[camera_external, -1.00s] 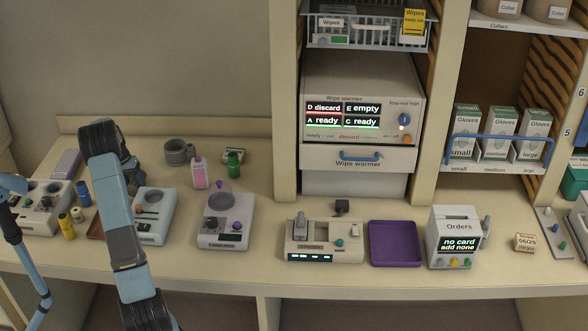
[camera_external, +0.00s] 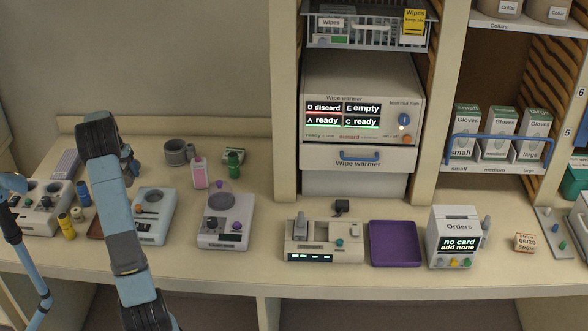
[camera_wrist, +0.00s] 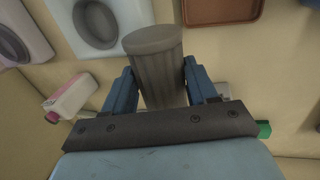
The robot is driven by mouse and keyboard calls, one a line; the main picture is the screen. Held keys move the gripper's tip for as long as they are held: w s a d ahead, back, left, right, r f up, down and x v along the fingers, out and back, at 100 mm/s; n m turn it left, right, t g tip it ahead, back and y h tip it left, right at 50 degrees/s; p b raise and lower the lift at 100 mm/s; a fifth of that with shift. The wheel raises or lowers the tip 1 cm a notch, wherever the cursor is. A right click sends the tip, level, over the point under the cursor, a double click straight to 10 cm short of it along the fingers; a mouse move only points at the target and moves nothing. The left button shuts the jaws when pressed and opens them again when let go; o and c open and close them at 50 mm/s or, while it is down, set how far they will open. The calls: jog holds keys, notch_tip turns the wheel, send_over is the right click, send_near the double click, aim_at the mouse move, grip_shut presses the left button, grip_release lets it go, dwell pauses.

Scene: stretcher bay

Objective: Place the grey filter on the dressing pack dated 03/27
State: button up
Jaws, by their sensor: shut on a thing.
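The grey filter (camera_wrist: 155,62) is a ribbed grey cylinder with a smooth, wider rim. In the wrist view my gripper (camera_wrist: 158,84) is shut on it, with a blue finger on each side. The filter is tilted in the picture and its lower end is hidden behind the gripper's dark bar. In the external view my arm covers the gripper and the filter above the left part of the counter. I see no pack on which 03/27 can be read. A small strips box (camera_external: 525,242) at the right reads 06/29.
A pink bottle (camera_external: 199,172), a grey round holder (camera_external: 176,152) and a small green bottle (camera_external: 234,162) stand behind the devices. A brown tray (camera_wrist: 222,12) shows in the wrist view. The purple tray (camera_external: 394,243) is empty. The orders box (camera_external: 453,237) stands right of it.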

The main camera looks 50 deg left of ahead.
jog(key=s+d+r, duration=0.4)
jog(key=s+d, duration=0.1)
jog(key=d, duration=0.2)
jog(key=w+d+m, duration=0.1)
jog(key=w+d, duration=0.5)
jog(key=w, duration=0.3)
jog(key=w+d+r+m, duration=0.1)
jog(key=w+d+m, duration=0.1)
jog(key=w+d, duration=0.4)
jog(key=w+d+r+m+g, duration=0.1)
jog(key=w+d, duration=0.6)
jog(key=w, duration=0.6)
jog(key=shift+d+m, duration=0.1)
jog(key=shift+m, duration=0.2)
jog(key=w+d+m, duration=0.1)
jog(key=w+d, duration=0.3)
jog(key=d, duration=0.6)
jog(key=w+d+r+m, duration=0.1)
jog(key=w+d, duration=0.3)
jog(key=d, duration=0.7)
jog(key=w+d+r+m, duration=0.1)
jog(key=w+d, duration=0.3)
jog(key=d, duration=0.7)
jog(key=shift+w+d+m+g+h, duration=0.15)
jog(key=shift+w+m+g+h, duration=0.25)
jog(key=shift+m, duration=0.3)
jog(key=shift+r, duration=0.15)
